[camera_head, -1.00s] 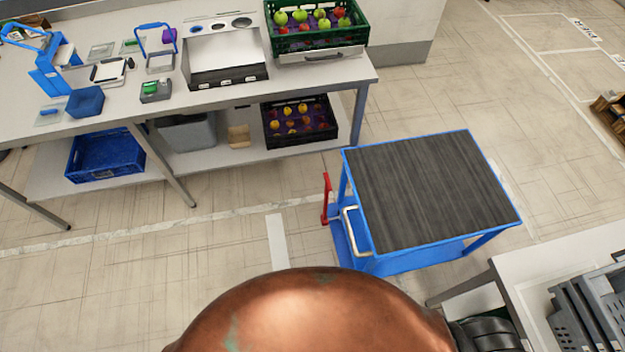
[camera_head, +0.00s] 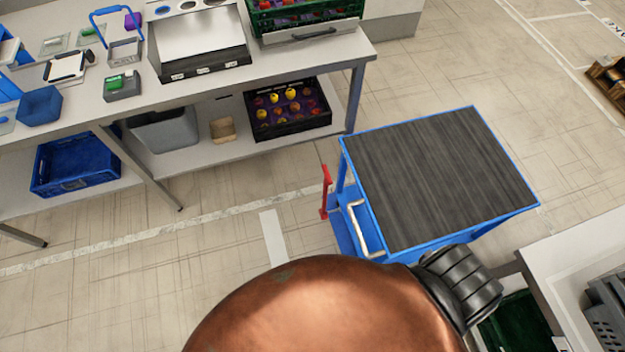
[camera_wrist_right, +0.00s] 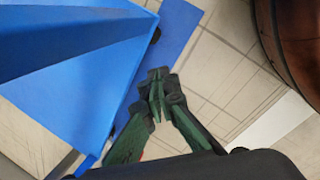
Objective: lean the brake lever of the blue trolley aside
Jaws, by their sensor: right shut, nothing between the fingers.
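The blue trolley (camera_head: 436,180) with a dark ribbed top stands on the floor right of centre in the head view. Its red brake lever (camera_head: 326,192) stands nearly upright at the trolley's left side, apart from the pale push handle (camera_head: 364,229). In the right wrist view, my right gripper (camera_wrist_right: 158,76) is shut and empty, its green fingers together beside blue trolley parts (camera_wrist_right: 75,60). The lever is not clearly visible there; only a tiny red patch shows behind the fingers. My left gripper is not in view.
A long workbench (camera_head: 300,58) stands at the upper left, with a blue crate (camera_head: 75,165) and a dark fruit crate (camera_head: 289,110) on its lower shelf. Another table (camera_head: 560,262) is at the lower right. Floor between bench and trolley is clear.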

